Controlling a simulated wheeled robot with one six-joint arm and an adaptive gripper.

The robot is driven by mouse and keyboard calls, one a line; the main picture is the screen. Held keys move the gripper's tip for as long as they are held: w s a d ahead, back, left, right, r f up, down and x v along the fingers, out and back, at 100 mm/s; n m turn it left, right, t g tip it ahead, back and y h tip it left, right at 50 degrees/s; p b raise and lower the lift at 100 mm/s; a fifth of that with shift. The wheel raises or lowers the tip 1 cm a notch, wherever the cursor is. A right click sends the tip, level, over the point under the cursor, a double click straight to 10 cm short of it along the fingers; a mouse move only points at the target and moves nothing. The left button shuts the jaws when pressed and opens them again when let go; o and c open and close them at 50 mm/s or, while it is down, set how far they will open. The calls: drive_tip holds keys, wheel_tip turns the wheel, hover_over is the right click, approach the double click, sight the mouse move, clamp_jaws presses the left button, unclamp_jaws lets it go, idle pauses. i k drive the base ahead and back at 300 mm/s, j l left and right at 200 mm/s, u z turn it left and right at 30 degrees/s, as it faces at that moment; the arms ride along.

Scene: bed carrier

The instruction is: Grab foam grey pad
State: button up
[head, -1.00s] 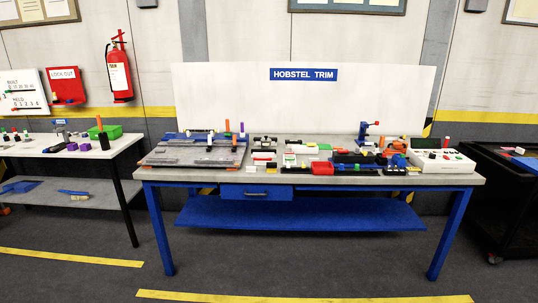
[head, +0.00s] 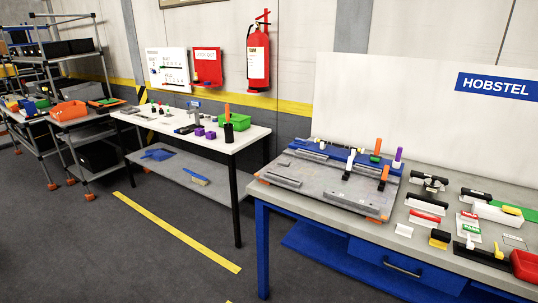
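I cannot pick out the foam grey pad for certain. A small flat grey piece (head: 131,111) lies at the far left end of the white table (head: 222,144), too small to identify. Grey flat blocks also lie on the grey fixture board (head: 310,190) on the left end of the blue-legged bench (head: 391,242). My gripper is not in view.
The white table holds a green bin (head: 234,121), purple blocks and a dark cylinder; its lower shelf carries a blue dustpan (head: 157,154) and brush (head: 195,176). An orange bin (head: 68,111) stands on racks at left. A fire extinguisher (head: 258,58) hangs behind. The front floor is clear.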

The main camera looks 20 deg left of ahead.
sight(281, 163)
drive_tip(key=i+j+u, duration=0.3)
drive_tip(key=i, duration=0.2)
drive_tip(key=i+j+u, duration=0.1)
drive_tip(key=i+u, duration=0.2)
drive_tip(key=i, duration=0.2)
drive_tip(key=l+u, duration=0.4)
drive_tip(key=l, duration=0.4)
drive_tip(key=l+u, duration=0.4)
drive_tip(key=l, duration=0.45)
